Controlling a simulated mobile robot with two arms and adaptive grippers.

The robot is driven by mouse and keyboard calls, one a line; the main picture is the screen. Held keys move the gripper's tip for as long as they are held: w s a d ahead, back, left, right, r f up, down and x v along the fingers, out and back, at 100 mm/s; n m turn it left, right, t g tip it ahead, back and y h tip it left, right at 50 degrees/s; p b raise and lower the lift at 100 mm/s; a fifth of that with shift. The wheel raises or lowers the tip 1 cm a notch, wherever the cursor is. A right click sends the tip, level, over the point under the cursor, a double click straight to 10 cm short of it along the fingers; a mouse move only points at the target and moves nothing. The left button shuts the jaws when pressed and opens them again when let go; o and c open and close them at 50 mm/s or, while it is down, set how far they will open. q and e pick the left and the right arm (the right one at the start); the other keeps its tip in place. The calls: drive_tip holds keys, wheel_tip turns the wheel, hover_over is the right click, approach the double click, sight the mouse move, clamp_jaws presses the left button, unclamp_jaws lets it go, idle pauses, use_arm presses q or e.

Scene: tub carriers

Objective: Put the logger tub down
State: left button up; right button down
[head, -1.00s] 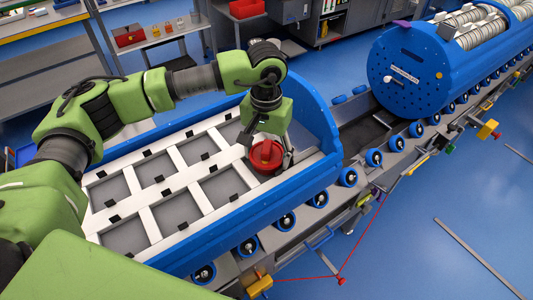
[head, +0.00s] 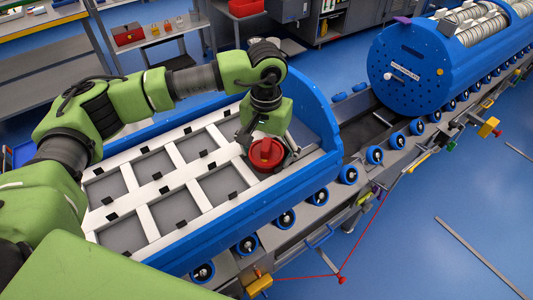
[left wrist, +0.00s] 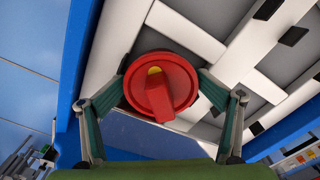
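The logger tub (head: 266,152) is a round red tub with a raised bar on its lid. It sits at the right-end compartment of the near row in the blue tub carrier (head: 205,240). In the left wrist view the tub (left wrist: 160,88) shows a yellow spot beside the bar. My left gripper (head: 266,147) points down over it. Its fingers (left wrist: 164,75) are spread on either side of the tub, very close to its rim; contact is hard to tell. The tub's underside is hidden. My right gripper is out of view.
The carrier's other visible compartments, framed by white strips (head: 158,190), look empty. Its high blue end wall (head: 322,125) stands just right of my gripper. A closed blue drum carrier (head: 405,75) stands farther along the roller conveyor (head: 375,157). Shelves (head: 165,40) are behind.

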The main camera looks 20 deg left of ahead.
sight(266, 143)
use_arm(q)
drive_tip(key=shift+w+r+p, duration=0.1)
drive_tip(key=shift+r+p, duration=0.85)
drive_tip(key=shift+p, duration=0.2)
drive_tip(key=shift+w+r+b, duration=0.1)
drive_tip(key=shift+r+b, duration=0.65)
drive_tip(key=shift+b, duration=0.3)
wheel_tip(266, 143, up, 9)
drive_tip(key=b, duration=0.2)
drive_tip(key=shift+r+b, duration=0.15)
drive_tip(key=shift+b, duration=0.15)
drive_tip(key=shift+r, duration=0.3)
